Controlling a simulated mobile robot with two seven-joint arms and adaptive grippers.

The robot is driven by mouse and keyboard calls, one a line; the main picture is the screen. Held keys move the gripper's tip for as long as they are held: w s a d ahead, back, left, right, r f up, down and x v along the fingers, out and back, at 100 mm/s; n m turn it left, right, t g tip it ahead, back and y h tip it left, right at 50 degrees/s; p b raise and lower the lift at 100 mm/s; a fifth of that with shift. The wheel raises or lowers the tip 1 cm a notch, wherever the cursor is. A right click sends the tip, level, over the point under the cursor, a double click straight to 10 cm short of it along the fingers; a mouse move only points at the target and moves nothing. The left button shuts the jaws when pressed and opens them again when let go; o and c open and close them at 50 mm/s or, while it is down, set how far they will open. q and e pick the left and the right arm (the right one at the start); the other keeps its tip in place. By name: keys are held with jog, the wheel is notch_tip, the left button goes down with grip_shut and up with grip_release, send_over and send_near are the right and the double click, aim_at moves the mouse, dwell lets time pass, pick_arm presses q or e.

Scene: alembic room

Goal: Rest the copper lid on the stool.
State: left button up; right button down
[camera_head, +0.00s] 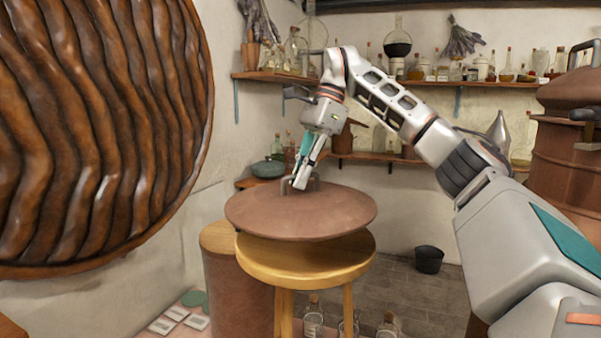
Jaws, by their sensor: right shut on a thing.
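The copper lid (300,218) is a wide, shallow, reddish-brown dome with a small handle on top. It is in the middle of the head view, level, directly over the round wooden seat of the stool (305,262). Its underside looks close to the seat; I cannot tell whether they touch. My right gripper (300,184) comes down from above and is shut on the lid's handle. The fingers partly hide the handle. My left gripper is not in view.
A large ribbed brown round object (100,130) fills the left side. A copper vessel (570,150) stands at the right. Shelves (400,82) with glassware line the back wall. Bottles (313,318) stand on the floor by the stool. A dark bucket (429,260) stands behind.

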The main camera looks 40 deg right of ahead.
aim_at(306, 190)
jog(key=shift+d+r+m, duration=0.1)
jog(key=shift+d+m, duration=0.3)
jog(key=shift+d, duration=0.2)
jog(key=shift+w+d, duration=0.1)
jog(key=shift+d, duration=0.1)
jog(key=shift+f, duration=1.95)
jog(key=shift+f, duration=0.1)
jog(key=shift+f, duration=0.65)
jog(key=shift+r, duration=0.2)
jog(key=shift+f, duration=0.7)
jog(key=shift+f, duration=0.2)
